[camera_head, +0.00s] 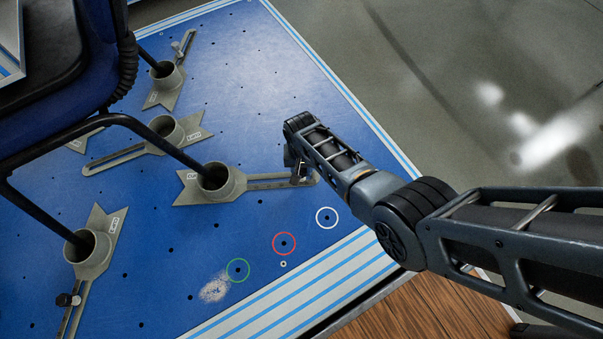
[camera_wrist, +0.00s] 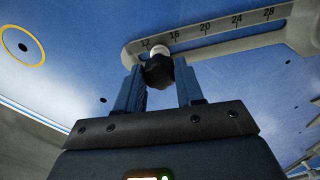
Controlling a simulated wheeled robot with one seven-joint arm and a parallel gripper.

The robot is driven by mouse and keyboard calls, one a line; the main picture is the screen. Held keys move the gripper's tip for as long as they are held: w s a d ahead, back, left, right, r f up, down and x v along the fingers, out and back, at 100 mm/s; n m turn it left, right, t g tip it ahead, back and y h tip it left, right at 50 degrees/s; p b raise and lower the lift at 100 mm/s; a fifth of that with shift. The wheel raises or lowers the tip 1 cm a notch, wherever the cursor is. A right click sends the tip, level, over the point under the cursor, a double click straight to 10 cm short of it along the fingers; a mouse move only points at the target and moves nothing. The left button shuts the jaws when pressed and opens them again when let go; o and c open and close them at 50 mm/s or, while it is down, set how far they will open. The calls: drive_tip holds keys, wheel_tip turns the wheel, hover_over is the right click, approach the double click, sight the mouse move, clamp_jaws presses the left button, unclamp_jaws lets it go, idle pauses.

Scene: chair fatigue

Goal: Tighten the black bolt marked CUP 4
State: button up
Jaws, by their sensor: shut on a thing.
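My gripper (camera_head: 299,178) is at the right end of a grey slotted cup bracket (camera_head: 215,180) on the blue plate. In the wrist view, my gripper (camera_wrist: 160,88) has its two fingers on either side of a black bolt (camera_wrist: 158,72) and is shut on it. The bolt stands in the bracket's slotted arm, near the 12 and 16 marks of its scale (camera_wrist: 205,28). The bolt is mostly hidden by my gripper in the head view. The bracket's label is too small to read for its number.
Several other cup brackets stand on the blue plate (camera_head: 240,90), one with a black bolt (camera_head: 68,299) at the lower left. Black chair legs (camera_head: 75,125) rest in the cups. Green, red and white circles (camera_head: 327,217) mark holes near the plate's front edge.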

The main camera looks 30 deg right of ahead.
drive_tip(key=m, duration=0.3)
drive_tip(key=shift+m, duration=0.4)
drive_tip(key=shift+m, duration=2)
drive_tip(key=o, duration=1.1)
drive_tip(key=shift+c, duration=0.2)
drive_tip(key=n, duration=0.3)
drive_tip(key=shift+n, duration=0.4)
